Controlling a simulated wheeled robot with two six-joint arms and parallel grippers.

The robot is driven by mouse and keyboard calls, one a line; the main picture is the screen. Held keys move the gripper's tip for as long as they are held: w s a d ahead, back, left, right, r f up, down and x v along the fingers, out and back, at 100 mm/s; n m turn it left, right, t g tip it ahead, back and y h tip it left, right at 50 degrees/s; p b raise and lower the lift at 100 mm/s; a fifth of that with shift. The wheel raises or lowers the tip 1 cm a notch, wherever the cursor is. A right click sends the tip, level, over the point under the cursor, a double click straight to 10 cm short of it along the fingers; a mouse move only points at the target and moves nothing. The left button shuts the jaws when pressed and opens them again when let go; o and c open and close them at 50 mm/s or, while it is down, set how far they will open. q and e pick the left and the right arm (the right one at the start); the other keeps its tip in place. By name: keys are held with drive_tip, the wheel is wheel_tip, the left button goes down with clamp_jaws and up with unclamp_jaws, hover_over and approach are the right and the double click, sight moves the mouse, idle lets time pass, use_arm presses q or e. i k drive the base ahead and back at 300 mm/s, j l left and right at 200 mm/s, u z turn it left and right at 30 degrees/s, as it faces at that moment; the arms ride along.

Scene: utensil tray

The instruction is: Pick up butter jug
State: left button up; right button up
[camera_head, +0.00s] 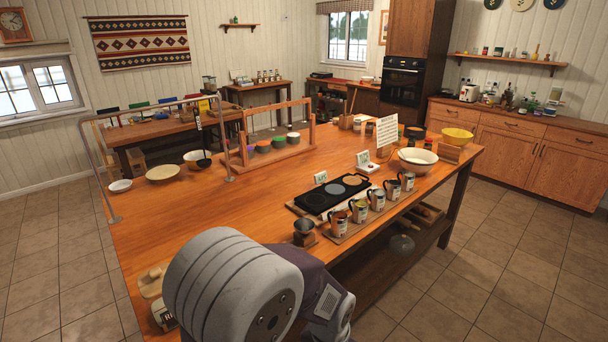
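Several metal jugs with labels stand upright in a row on a narrow wooden tray (352,230) along the table's front edge, right of the middle. The nearest jug (338,225) is at the left end of the row, and the farthest jug (407,181) is at the right end. Their labels are too small to read, so I cannot tell which one is the butter jug. No hand touches any jug. One of my arms fills the bottom middle, left of and nearer than the jugs. Neither of my grippers is in view.
A black hotplate (326,198) lies just behind the jugs. A dark cup on a wooden stand (304,233) is left of the row. A white bowl (414,160) stands beyond its right end. The wooden table (200,225) is bare at the left middle. A metal rail (100,170) stands at the left.

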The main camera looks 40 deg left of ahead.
sight(359, 210)
drive_tip(key=i+l+u, duration=0.45)
drive_tip(key=i+u, duration=0.15)
drive_tip(key=i+l+u, duration=0.45)
drive_tip(key=l+u, duration=0.2)
drive_tip(key=i+l+u, duration=0.15)
drive_tip(key=l+u, duration=0.15)
drive_tip(key=i+l+u, duration=0.1)
drive_tip(key=l+u, duration=0.2)
drive_tip(key=l, duration=0.25)
drive_tip(key=l+u, duration=0.65)
drive_tip(key=l, duration=0.7)
drive_tip(key=k+u, duration=0.05)
